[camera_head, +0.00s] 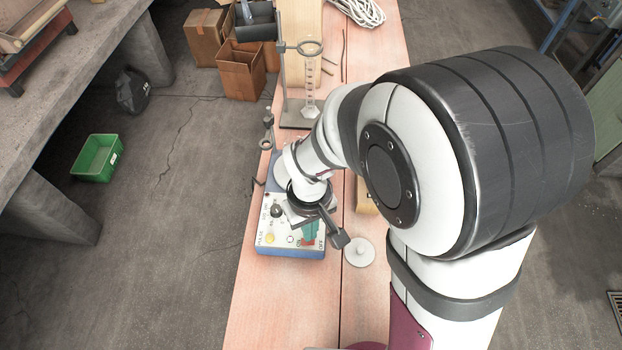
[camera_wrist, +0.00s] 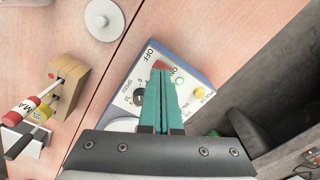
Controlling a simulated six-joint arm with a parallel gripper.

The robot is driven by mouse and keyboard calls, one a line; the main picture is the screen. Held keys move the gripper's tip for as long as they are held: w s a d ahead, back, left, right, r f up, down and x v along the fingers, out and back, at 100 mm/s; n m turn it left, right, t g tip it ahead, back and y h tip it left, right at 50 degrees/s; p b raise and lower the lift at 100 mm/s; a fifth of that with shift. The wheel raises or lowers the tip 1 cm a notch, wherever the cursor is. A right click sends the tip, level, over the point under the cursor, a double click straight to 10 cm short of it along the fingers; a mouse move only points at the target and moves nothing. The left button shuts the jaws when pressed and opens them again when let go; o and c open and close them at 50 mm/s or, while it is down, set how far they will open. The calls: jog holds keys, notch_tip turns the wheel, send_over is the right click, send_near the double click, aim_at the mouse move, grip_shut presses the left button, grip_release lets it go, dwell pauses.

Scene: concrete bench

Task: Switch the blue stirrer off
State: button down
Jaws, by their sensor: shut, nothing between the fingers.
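The blue stirrer (camera_head: 262,246) sits on the bench with its pale control panel facing up. In the wrist view the stirrer (camera_wrist: 208,82) shows a red switch (camera_wrist: 163,65) between the OFF and ON labels, a black knob (camera_wrist: 139,97) and a yellow button (camera_wrist: 199,93). My gripper (camera_wrist: 161,74) is shut and empty, its teal fingertips over the panel right at the red switch and hiding part of it. In the head view my gripper (camera_head: 309,237) also covers the switch area. I cannot tell whether the tips touch the switch or which way it is tipped.
A white round disc (camera_head: 359,252) lies right of the stirrer. A wooden block (camera_wrist: 68,84) with tools stands near it. A metal stand (camera_head: 284,75) with a ring and a glass cylinder (camera_head: 310,90) is behind. The bench's front is clear.

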jog(key=shift+f, duration=1.15)
dwell(0.8)
notch_tip(320, 180, up, 7)
jog(key=shift+f, duration=0.15)
jog(key=shift+r, duration=0.2)
dwell(0.4)
jog(key=s+d+r+m+y, duration=0.1)
jog(key=s+d+r+m, duration=0.3)
jog(key=s+m, duration=0.1)
jog(key=s+d+r+m, duration=0.4)
jog(key=s+d+m, duration=0.1)
jog(key=s, duration=0.3)
jog(key=shift+s+m+y, duration=0.25)
jog(key=shift+m+y, duration=0.15)
jog(key=shift+m, duration=0.4)
